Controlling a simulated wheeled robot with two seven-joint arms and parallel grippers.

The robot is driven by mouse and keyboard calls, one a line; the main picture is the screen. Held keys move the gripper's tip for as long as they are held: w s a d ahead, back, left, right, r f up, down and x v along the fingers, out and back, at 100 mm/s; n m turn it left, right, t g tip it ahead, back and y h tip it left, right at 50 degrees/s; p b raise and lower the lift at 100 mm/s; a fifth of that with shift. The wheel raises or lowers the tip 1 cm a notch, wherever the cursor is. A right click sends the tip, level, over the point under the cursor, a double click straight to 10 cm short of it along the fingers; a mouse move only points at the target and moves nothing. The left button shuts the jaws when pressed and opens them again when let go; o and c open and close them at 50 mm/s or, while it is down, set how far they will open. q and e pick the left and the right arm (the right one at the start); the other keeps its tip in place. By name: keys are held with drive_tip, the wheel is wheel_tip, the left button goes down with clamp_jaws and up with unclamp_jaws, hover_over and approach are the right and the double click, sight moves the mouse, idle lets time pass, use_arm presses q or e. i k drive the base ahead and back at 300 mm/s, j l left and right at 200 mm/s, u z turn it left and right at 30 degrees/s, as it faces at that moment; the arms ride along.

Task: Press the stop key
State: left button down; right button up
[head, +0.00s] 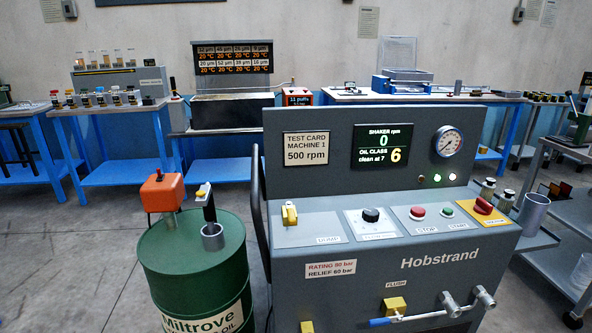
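The stop key is a round red button (417,213) on the sloping top panel of the grey Hobstrand machine (440,262). The word STOP is printed below it. A green start button (447,208) sits just to its right. The machine's display (383,146) reads shaker rpm 0 and oil class 6, clean at 7. A card (306,149) on the upright panel says test card machine 1, 500 rpm. Neither of my grippers is in view, and nothing covers the stop key.
A black knob (371,215) and a yellow lever (290,214) are left of the key; a red rotary switch (482,205) is to the right. A green oil drum (195,270) stands left of the machine. A grey shelf cart (560,225) is at right. Blue benches line the back.

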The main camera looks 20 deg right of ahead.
sight(417, 212)
drive_tip(key=z, duration=1.55)
